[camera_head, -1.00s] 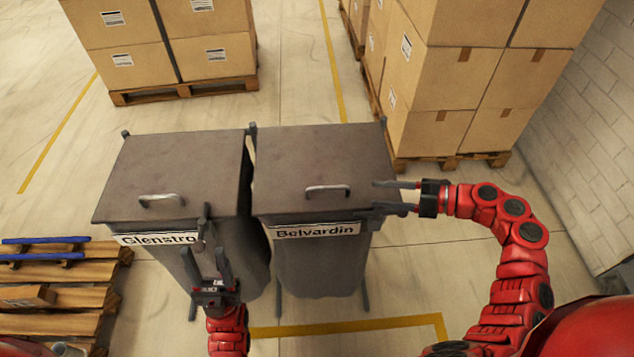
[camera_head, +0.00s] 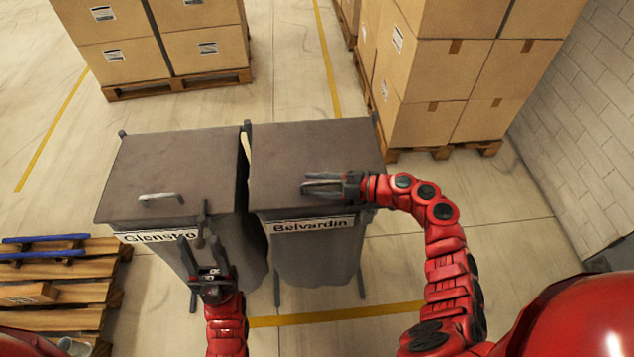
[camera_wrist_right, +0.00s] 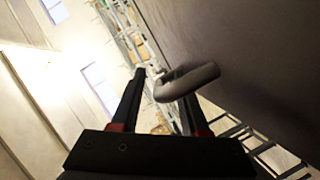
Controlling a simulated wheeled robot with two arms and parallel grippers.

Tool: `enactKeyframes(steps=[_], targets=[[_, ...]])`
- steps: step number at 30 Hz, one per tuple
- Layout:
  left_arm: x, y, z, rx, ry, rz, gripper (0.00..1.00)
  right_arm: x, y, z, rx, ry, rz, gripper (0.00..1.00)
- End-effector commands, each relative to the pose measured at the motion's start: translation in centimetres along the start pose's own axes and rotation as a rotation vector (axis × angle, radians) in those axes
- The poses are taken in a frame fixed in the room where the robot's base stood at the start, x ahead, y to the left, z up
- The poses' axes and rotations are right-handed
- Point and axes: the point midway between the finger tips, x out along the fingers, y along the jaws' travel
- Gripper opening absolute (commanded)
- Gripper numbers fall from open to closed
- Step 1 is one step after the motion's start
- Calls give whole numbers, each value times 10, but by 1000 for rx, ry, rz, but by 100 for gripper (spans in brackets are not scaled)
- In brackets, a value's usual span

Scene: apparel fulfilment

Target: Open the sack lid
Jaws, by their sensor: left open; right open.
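Two dark grey sacks with flat, shut lids stand side by side. The left lid (camera_head: 170,170) has a grey handle (camera_head: 161,198), and its sack carries a label reading roughly "Glensko". The right lid (camera_head: 305,150) belongs to the sack labelled "Belvardin" (camera_head: 311,225). My right gripper (camera_head: 306,183) is open at the front of the right lid, around where its handle is. In the right wrist view the curved handle (camera_wrist_right: 187,82) is at the tips of the open fingers (camera_wrist_right: 163,85); contact is unclear. My left gripper (camera_head: 199,240) is open and empty in front of the left sack.
A wooden pallet (camera_head: 75,290) with blue bars is at left. Stacked cartons on pallets stand behind (camera_head: 205,50) and at back right (camera_head: 435,80). A white block wall (camera_head: 590,140) is at right. Floor in front of the right sack is clear.

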Motion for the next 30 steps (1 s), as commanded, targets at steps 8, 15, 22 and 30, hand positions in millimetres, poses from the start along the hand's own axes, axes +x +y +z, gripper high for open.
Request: enactKeyframes(steps=[8,15,22,30], targets=[[0,0,0,0,0,0,50,0,0,0,1,0,1,12],[0,0,0,0,0,0,50,0,0,0,1,1,1,0],[0,0,0,0,0,0,50,0,0,0,1,1,2,0],[0,0,0,0,0,0,50,0,1,-1,1,2,3,0]])
